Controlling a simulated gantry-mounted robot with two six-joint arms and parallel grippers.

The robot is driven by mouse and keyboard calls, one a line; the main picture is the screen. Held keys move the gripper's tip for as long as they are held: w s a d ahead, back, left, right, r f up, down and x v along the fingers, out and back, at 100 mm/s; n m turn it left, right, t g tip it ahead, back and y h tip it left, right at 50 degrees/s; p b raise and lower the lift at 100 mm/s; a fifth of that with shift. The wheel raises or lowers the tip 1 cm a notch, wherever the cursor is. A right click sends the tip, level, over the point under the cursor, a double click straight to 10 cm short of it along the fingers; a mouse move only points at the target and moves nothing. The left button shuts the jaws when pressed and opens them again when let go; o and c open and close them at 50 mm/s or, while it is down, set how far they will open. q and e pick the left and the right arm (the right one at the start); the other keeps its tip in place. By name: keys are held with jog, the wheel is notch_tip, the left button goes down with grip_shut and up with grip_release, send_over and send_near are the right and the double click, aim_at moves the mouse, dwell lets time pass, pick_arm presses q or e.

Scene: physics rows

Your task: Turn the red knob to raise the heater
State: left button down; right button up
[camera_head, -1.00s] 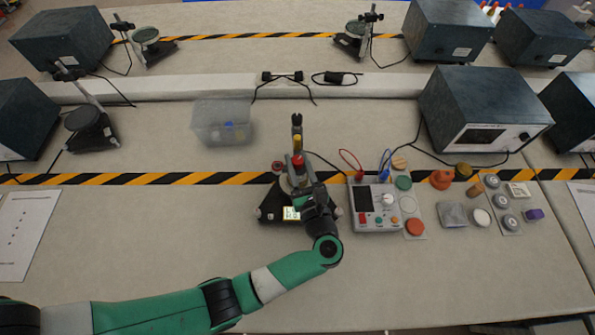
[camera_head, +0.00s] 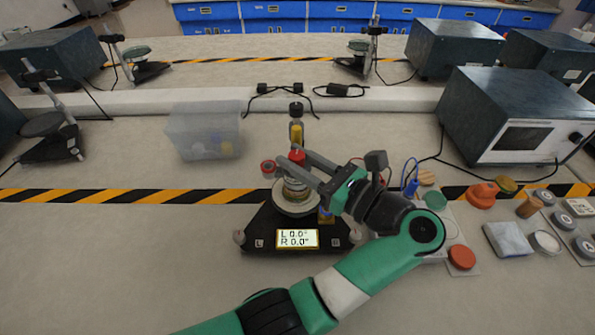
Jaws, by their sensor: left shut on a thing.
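The heater stand has a black base (camera_head: 262,226) with a lit display (camera_head: 297,238) reading L 0.0° and R 0.0°. A pale round plate and an upright post rise from it. A red knob (camera_head: 297,155) sits on the post below a yellow part (camera_head: 296,135) and a black top. My left gripper (camera_head: 294,160) reaches in from the lower right, its fingers on either side of the red knob and shut on it. A second, smaller red round piece (camera_head: 268,166) is at the post's left. My gripper hides part of the stand's right side. My right gripper is not in view.
A clear bin (camera_head: 180,145) stands behind left. A control box with leads is largely hidden by my arm at right, near an orange disc (camera_head: 461,257) and several small parts. A large dark instrument (camera_head: 515,115) stands at the right. The front left table is clear.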

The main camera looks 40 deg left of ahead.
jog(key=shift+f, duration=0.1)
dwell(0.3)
pick_arm(q)
jog(key=c, duration=0.5)
grip_release()
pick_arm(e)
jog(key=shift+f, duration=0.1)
